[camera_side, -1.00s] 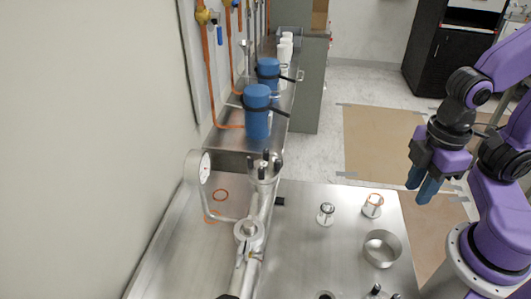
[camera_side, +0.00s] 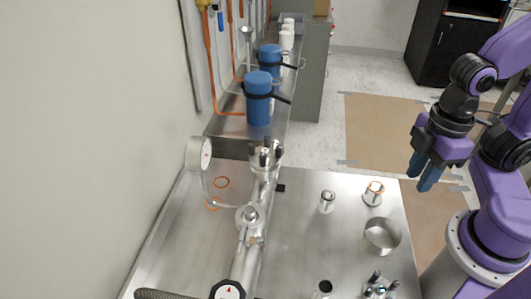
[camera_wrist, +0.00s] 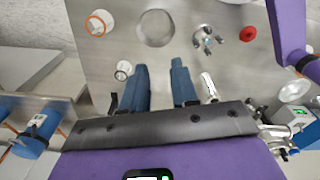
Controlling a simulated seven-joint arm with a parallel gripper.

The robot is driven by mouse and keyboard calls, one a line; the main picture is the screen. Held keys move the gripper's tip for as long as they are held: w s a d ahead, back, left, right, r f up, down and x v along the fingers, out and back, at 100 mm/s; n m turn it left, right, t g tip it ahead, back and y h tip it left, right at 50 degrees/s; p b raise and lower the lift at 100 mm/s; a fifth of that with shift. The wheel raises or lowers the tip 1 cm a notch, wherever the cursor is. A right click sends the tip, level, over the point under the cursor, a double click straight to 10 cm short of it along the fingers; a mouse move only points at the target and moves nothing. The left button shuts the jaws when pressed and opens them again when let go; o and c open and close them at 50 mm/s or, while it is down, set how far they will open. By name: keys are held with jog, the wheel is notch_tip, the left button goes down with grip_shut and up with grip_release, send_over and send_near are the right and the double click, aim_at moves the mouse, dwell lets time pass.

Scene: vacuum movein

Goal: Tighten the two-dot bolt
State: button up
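In the side view, a flange (camera_side: 266,158) with several upright dark-topped bolts (camera_side: 265,148) stands on the pipe at the middle of the table. A second bolted fitting (camera_side: 379,290) sits at the bottom edge, partly cut off; a bolted fitting also shows in the wrist view (camera_wrist: 206,41). No dot marks can be made out, so I cannot tell which bolt has two dots. My gripper (camera_side: 422,173) has blue fingers and hangs at the right, above and beyond the table's right edge, well away from the flange. In the wrist view its fingers (camera_wrist: 161,82) are apart with nothing between them.
On the steel table (camera_side: 310,250) stand a wide metal ring (camera_side: 382,237), a small cylinder (camera_side: 327,201) and an orange-rimmed cylinder (camera_side: 373,194). A pressure gauge (camera_side: 200,153) rises at the left. Blue canisters (camera_side: 258,103) stand behind. The table between pipe and ring is mostly clear.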

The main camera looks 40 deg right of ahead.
jog(key=shift+o, duration=1.2)
notch_tip(320, 180, up, 15)
jog(key=n, duration=1.6)
send_over(267, 137)
notch_tip(267, 137, down, 17)
jog(key=shift+f, duration=0.1)
grip_shut()
